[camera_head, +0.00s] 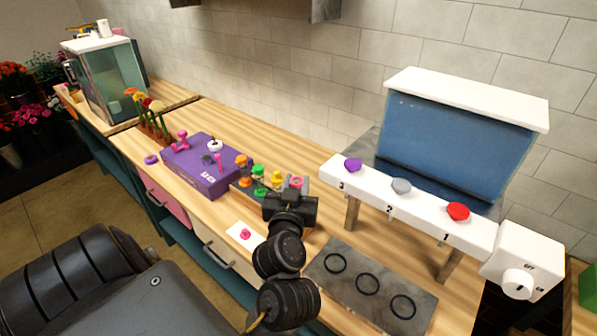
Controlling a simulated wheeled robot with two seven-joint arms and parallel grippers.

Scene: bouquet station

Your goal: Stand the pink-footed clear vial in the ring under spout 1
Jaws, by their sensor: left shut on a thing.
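My left gripper (290,200) is over the counter, beside the row of colour-ended vials. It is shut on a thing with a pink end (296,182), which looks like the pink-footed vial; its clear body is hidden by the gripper. Spout 1 is on the white dispenser bar (425,212), at the end with the red button (458,211); the spout itself is hidden. Below, a grey plate (345,297) carries three black rings. The nearest-right ring (403,307), on the spout 1 side, looks empty. My gripper is left of the plate and apart from it. My right gripper is not in view.
Vials with orange (241,162), green (259,170) and yellow (277,177) ends stand close to my gripper. A purple box (203,167) is farther left. A white card (243,232) bears a pink piece. The bar's legs (449,265) stand behind the rings.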

